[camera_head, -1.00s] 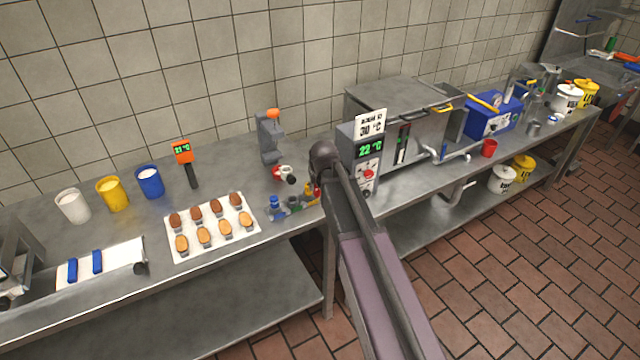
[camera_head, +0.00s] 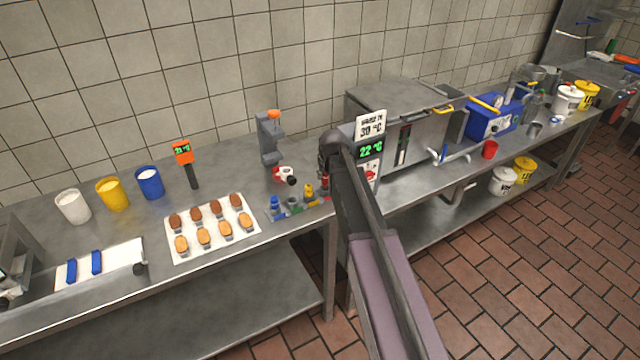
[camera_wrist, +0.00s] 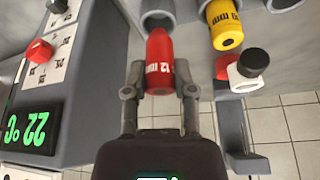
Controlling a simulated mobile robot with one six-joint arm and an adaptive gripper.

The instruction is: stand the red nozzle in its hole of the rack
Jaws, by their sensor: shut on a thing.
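The red nozzle (camera_wrist: 160,55), marked 12 mm, is in the wrist view between the two fingers of my gripper (camera_wrist: 160,90), which is shut on it. Its narrower end points to the top of the picture and overlaps the near side of a grey round socket (camera_wrist: 157,18); I cannot tell the gap between them. The rack (camera_head: 291,211) is on the bench in the head view, with a blue nozzle (camera_head: 275,203) and a yellow nozzle (camera_head: 309,190) standing in it. The yellow one also shows in the wrist view (camera_wrist: 225,30). In the head view my arm hides my fingertips.
The heater box with the 22 °C display (camera_head: 370,151) is close to my gripper, at the left in the wrist view (camera_wrist: 28,128). A grey dispenser (camera_head: 269,140) with a red-white part and black knob (camera_wrist: 250,65) stands behind the rack. A pastry tray (camera_head: 252,232) lies left.

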